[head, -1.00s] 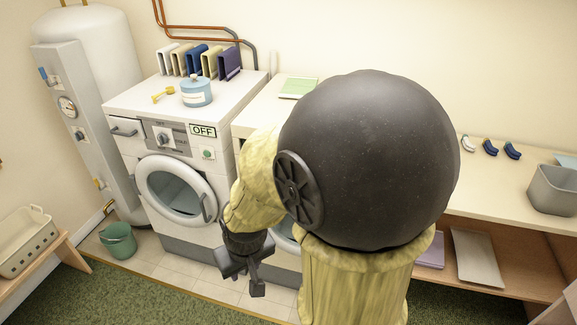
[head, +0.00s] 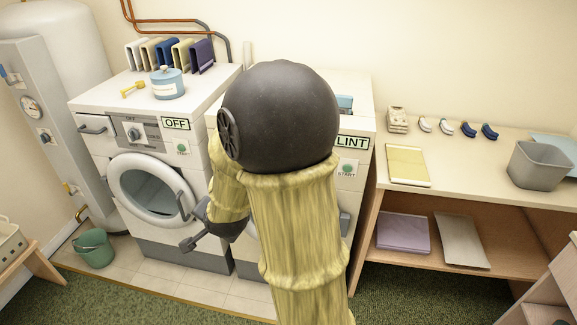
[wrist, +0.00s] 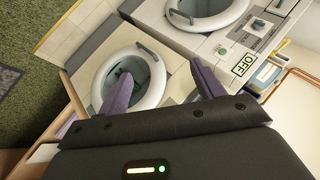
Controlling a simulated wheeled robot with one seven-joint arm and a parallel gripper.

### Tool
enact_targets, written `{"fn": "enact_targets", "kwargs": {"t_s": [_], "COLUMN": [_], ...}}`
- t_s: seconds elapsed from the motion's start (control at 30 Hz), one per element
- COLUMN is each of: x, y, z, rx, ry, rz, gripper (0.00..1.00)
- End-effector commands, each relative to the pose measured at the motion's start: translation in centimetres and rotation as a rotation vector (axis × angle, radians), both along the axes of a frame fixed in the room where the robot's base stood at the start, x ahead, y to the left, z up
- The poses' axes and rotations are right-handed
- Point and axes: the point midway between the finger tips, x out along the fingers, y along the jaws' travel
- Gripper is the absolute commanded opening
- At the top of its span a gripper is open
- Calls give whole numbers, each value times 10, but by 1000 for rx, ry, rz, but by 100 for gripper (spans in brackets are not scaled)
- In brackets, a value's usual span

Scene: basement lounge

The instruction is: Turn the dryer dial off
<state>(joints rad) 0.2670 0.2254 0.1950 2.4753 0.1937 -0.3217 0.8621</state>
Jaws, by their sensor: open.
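Two white front-loading machines stand side by side in the head view. The left machine (head: 185,228) has a grey dial (head: 134,133) on its panel, beside an OFF label (head: 175,124) and a green START button. This dial also shows in the wrist view (wrist: 257,25). The right machine (head: 357,148) carries a LINT label (head: 351,143); my arm hides most of its panel, and I see no dial there. My gripper (head: 190,226) is open and empty, low in front of the machines. Its purple fingers (wrist: 150,70) spread across the right machine's front in the wrist view.
A green bucket (head: 93,248) stands on the floor at left. A shelf table (head: 460,187) with a grey bin (head: 541,166) is at right.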

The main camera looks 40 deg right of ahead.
Motion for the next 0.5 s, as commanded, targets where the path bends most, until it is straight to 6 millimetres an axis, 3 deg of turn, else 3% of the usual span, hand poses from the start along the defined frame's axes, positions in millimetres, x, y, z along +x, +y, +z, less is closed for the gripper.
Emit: {"fn": "enact_targets", "kwargs": {"t_s": [0.03,0.23,0.5], "x": [12,51,66], "y": [-12,-61,-145], "z": [-15,-29,-44], "rx": [67,376,831], "ry": [-60,-368,-860], "rz": [-109,-530,-998], "gripper": [67,67,67]}}
